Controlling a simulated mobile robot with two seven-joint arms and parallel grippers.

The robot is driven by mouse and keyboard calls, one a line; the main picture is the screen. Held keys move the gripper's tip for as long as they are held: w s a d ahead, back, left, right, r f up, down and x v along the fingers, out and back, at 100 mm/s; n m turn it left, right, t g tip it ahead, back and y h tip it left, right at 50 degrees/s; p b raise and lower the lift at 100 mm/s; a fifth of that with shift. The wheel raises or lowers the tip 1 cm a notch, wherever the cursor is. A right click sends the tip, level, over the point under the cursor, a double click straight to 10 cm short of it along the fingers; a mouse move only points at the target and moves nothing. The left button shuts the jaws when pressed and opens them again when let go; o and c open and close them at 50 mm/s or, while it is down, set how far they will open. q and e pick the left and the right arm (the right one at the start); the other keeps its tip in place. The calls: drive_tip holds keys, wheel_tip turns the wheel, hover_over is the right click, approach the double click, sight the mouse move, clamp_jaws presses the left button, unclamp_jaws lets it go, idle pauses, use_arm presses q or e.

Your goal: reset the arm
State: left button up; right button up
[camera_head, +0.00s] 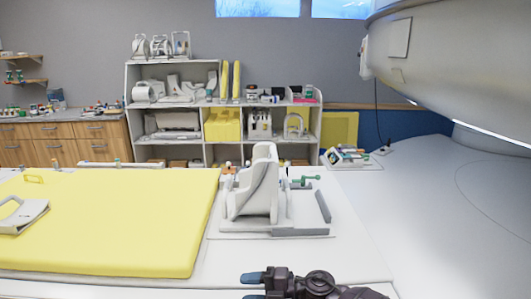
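My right gripper (253,287) shows at the bottom centre, with its dark arm coming in from the lower right. Its two blue-grey fingertips point left and stand apart, with nothing visible between them. The lower finger is partly cut by the picture's bottom edge. The gripper is in front of the white table edge, near the yellow pad (120,225), and does not appear to hold anything. My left gripper and arm are not in view.
A white coil holder (255,190) stands upright on a base plate beside the pad. A pale flat piece (20,214) lies on the pad's left. The large magnet housing (470,65) overhangs the right. A stocked shelf (130,115) and wooden cabinets (55,150) stand behind.

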drive_tip(key=s+d+f+m+t+h, duration=0.45)
drive_tip(key=d+m+t, duration=0.25)
drive_tip(key=d+m, duration=0.3)
drive_tip(key=s+d+f+m+t+h, duration=0.3)
drive_tip(key=s+d+m+t+h, duration=0.4)
drive_tip(key=m, duration=0.6)
drive_tip(key=s+d+f+m+g+h, duration=0.2)
drive_tip(key=s+d+f+m, duration=0.1)
drive_tip(key=s+d, duration=0.3)
drive_tip(key=s+d+f+m+g+h, duration=0.2)
drive_tip(key=s+d+f+m+h, duration=0.1)
drive_tip(key=s+d, duration=0.4)
drive_tip(key=shift+d+f+m, duration=0.5)
drive_tip(key=shift+d+f, duration=0.15)
drive_tip(key=shift+f, duration=0.15)
drive_tip(key=shift+s, duration=0.1)
